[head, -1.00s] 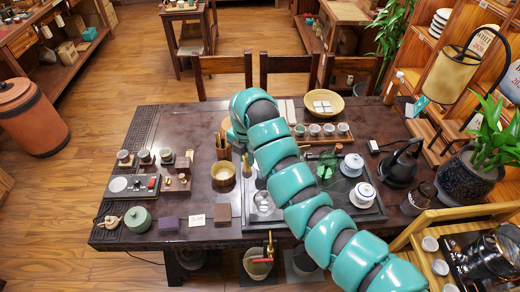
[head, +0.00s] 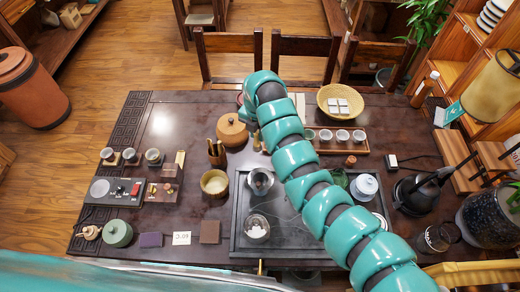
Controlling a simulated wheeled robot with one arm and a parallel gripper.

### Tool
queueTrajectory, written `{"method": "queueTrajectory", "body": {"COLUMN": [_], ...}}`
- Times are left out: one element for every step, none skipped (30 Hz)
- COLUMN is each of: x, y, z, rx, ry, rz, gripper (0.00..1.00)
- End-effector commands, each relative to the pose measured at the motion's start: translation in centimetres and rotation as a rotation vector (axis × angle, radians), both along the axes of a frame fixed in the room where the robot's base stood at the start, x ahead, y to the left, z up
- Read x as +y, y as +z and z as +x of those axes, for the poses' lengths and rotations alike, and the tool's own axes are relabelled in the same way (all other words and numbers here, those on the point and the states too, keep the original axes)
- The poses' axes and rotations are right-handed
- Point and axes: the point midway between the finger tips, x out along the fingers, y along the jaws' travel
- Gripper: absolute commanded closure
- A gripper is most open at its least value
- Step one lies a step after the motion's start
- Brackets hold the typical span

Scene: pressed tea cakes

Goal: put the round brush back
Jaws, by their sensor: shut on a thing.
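I cannot make out the round brush in the head view. A dark tool holder (head: 217,154) with several thin upright sticks stands on the table left of my arm. A small tan upright thing (head: 256,139) shows at the arm's left edge, partly hidden; I cannot tell what it is. My teal arm reaches from the lower right up to the table's middle, and my gripper and anything in it are not visible.
A round wooden lidded pot (head: 232,130) and a pale bowl (head: 214,183) stand near the holder. A dark tea tray (head: 285,245) with glass vessels lies under the arm. A black kettle (head: 415,195) is at right. The upper left tabletop is clear.

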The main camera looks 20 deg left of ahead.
Motion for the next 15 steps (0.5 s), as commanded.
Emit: {"method": "queueTrajectory", "body": {"x": [0.0, -0.1, -0.1, -0.1, -0.1, -0.1, -0.1, -0.1, -0.1, -0.1, 0.0, 0.0, 0.0, 0.0, 0.1], "y": [-0.5, -0.9, -1.6, -2.0, -2.5, -3.1, -3.6, -4.1, -4.6, -4.8, -5.0, -5.1, -5.3, -5.4, -5.6], "z": [-0.2, -0.2, -0.3, -0.2, -0.2, -0.2, -0.2, -0.2, -0.2, -0.1, -0.1, -0.1, -0.1, -0.1, -0.1], "rx": [0.006, 0.008, 0.007, 0.005, 0.005, 0.006, 0.006, 0.006, 0.005, 0.004, 0.003, 0.003, 0.001, 0.001, 0.001], "ry": [0.002, 0.002, 0.002, 0.002, 0.002, 0.003, 0.002, 0.001, 0.001, 0.001, 0.002, 0.002, 0.001, 0.002, 0.002], "rz": [-0.004, -0.006, -0.006, -0.005, -0.005, -0.006, -0.005, -0.005, -0.005, -0.005, -0.005, -0.003, -0.002, -0.001, -0.001], "gripper": [1.00, 1.00, 1.00, 1.00, 1.00, 1.00, 1.00, 1.00, 1.00, 1.00, 1.00, 1.00, 1.00, 1.00, 1.00]}}
